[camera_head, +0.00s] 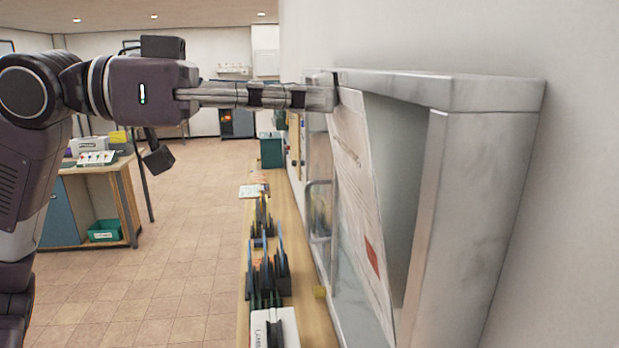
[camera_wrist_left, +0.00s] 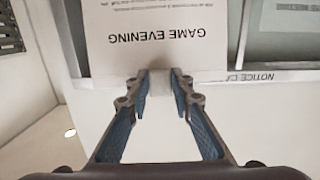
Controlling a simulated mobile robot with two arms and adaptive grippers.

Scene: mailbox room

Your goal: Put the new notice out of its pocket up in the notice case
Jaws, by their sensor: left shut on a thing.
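My left gripper (camera_head: 326,94) is shut on the top edge of the notice (camera_head: 352,180), a white sheet with a red patch low down. The notice hangs at the open front of the notice case (camera_head: 470,200), its face at a slant to the case. I cannot tell whether the sheet touches the case's back. My right gripper is not in view.
A glazed door with a handle (camera_head: 318,210) stands at the case's far side. Below runs a narrow wooden shelf (camera_head: 312,322) with file racks (camera_head: 266,275) and a white box (camera_head: 275,328). Another sheet (camera_wrist_left: 290,15) shows in the wrist view.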

